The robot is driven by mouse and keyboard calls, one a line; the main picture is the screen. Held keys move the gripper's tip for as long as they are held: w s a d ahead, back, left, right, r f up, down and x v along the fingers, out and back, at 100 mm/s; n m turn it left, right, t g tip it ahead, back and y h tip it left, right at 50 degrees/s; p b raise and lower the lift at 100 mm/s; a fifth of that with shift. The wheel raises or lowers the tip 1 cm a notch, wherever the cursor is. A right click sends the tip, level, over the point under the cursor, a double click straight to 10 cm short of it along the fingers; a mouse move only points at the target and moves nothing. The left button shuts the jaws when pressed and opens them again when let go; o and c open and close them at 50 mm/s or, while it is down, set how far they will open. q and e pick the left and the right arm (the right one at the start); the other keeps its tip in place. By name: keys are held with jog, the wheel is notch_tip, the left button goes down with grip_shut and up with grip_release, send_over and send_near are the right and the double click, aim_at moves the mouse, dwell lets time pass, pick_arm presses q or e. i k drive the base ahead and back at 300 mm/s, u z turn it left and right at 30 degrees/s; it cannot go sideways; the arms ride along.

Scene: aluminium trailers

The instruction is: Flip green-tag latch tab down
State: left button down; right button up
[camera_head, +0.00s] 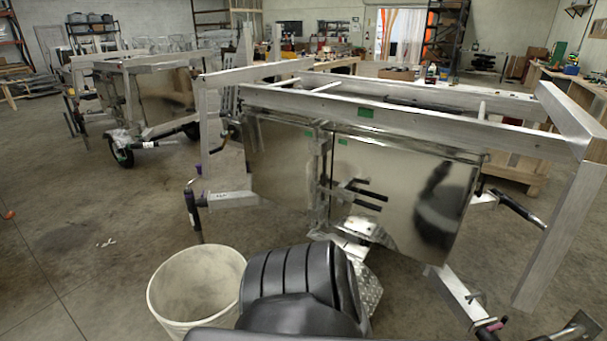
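An aluminium trailer frame (420,118) with shiny sheet panels stands in front of me. A green tag (366,113) sits on its long upper rail. Two smaller green marks, a right one (343,142) and a left one (308,133), sit near the top of the panels beside the upright post. I cannot make out which mark belongs to the latch tab, or the tab's position. Two dark prongs (369,195) stick out from the upright lower down. Neither of my grippers can be made out in the head view.
A white bucket (196,290) stands on the floor at the lower left, beside a black ribbed rounded form (295,275) that blocks the lower middle. Black-gripped handles (519,210) stick out at the trailer's sides. Another trailer (130,90) stands behind left. Floor at left is mostly clear.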

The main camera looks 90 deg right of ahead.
aim_at(352, 195)
jog(key=z, duration=4.05)
